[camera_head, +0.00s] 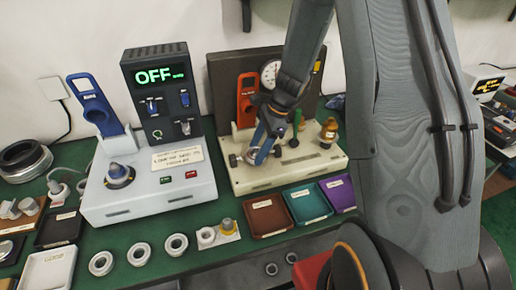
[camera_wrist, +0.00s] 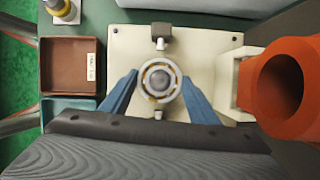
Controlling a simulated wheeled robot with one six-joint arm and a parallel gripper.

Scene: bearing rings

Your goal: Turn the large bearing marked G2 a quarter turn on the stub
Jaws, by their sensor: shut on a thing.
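A bearing ring (camera_wrist: 149,88) sits around a round stub (camera_wrist: 161,79) on the cream fixture plate (camera_wrist: 128,45) in the wrist view. I cannot read a G2 mark on it. My gripper (camera_wrist: 160,81) has its two blue fingers on the left and right sides of the ring and is shut on it. In the head view my gripper (camera_head: 260,149) reaches down over the cream fixture (camera_head: 240,180), and its fingers hide most of the bearing and stub.
Brown (camera_head: 265,217), teal (camera_head: 306,205) and purple (camera_head: 338,195) trays stand before the fixture. An orange holder (camera_head: 247,101) rises from it, with a dial gauge (camera_head: 270,74) behind. A white machine reading OFF (camera_head: 155,76) stands left. Several loose rings (camera_head: 101,263) lie on the green bench.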

